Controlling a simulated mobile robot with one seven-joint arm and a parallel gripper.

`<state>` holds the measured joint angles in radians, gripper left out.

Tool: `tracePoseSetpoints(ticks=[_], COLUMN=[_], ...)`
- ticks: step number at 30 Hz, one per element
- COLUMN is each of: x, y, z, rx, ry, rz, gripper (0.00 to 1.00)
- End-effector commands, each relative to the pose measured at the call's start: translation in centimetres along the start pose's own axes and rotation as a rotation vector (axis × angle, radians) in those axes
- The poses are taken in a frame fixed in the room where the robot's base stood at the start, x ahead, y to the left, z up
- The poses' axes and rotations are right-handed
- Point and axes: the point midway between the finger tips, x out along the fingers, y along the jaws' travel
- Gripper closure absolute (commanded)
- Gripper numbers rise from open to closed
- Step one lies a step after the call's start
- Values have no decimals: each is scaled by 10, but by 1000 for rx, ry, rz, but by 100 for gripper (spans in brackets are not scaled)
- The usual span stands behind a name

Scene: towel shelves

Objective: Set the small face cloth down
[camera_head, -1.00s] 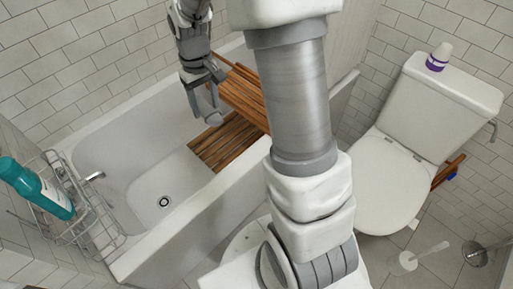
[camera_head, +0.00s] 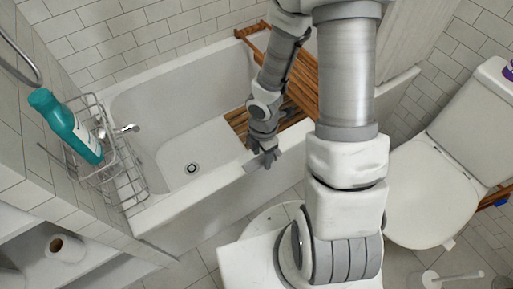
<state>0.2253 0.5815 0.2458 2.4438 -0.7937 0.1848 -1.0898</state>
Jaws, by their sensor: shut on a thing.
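My gripper (camera_head: 264,160) points down over the near rim of the bathtub. It is shut on the small face cloth (camera_head: 251,166), of which only a small pale grey bit shows by the fingertips. The fingers hide most of the cloth. I cannot tell whether the cloth touches the tub rim.
The white bathtub (camera_head: 190,209) has a slatted wooden rack (camera_head: 304,82) across it. A wire caddy with a teal bottle (camera_head: 66,126) is at the left. Shelves with a toilet roll (camera_head: 66,248) are lower left. The toilet (camera_head: 432,195) is at the right.

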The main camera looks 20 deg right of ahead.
Motion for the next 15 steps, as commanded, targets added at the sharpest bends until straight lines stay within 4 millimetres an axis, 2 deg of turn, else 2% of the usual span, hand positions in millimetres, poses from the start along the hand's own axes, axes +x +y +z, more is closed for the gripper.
tracePoseSetpoints(ticks=[5,15], x=[15,60], y=[13,62], z=[-14,-70], rx=[-3,0], ry=[0,0], rz=[-1,-1], gripper=[100,100])
